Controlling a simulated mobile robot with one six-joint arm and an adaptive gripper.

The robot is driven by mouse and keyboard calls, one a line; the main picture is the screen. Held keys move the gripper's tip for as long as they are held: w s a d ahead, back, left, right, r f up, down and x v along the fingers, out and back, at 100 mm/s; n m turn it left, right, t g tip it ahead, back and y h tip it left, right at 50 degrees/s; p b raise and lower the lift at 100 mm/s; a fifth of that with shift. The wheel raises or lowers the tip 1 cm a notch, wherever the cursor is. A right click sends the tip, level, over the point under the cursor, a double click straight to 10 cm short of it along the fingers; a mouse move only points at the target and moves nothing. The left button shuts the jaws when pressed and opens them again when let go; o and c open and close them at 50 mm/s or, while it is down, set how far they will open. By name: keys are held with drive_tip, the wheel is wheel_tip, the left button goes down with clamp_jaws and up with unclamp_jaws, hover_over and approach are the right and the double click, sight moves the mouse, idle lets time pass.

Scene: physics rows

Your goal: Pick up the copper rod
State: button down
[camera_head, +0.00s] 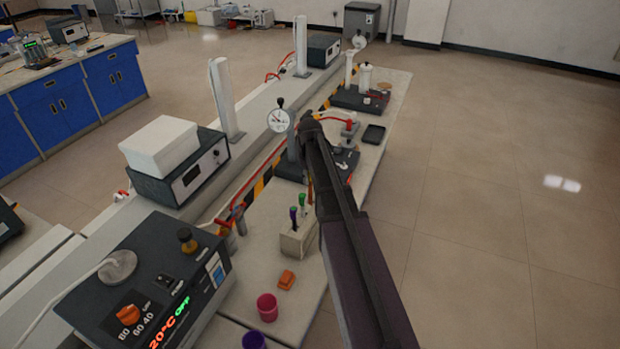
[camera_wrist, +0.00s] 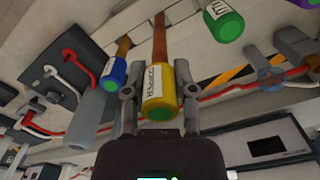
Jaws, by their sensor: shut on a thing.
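The copper rod (camera_wrist: 160,38) has a copper-brown shaft and a yellow handle with a white label reading COPPER and a green end. My gripper (camera_wrist: 158,91) is shut on the yellow handle, one finger on each side, in the wrist view. A blue-handled rod (camera_wrist: 113,72) is close to the left finger and a green-handled rod (camera_wrist: 223,22) is to the upper right. In the head view my arm hides most of the gripper. The pale rod block (camera_head: 297,241) stands left of my arm. I cannot tell whether the rod's far end is still in the block.
An orange piece (camera_head: 287,280), a red cup (camera_head: 267,307) and a purple cup (camera_head: 254,341) stand in front of the block. A stand with a dial gauge (camera_head: 279,121) is behind it. A heater box (camera_head: 150,285) is at left. The floor at right is clear.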

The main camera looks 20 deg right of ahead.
drive_tip(key=shift+r+p, duration=5.6)
drive_tip(key=shift+r, duration=0.5)
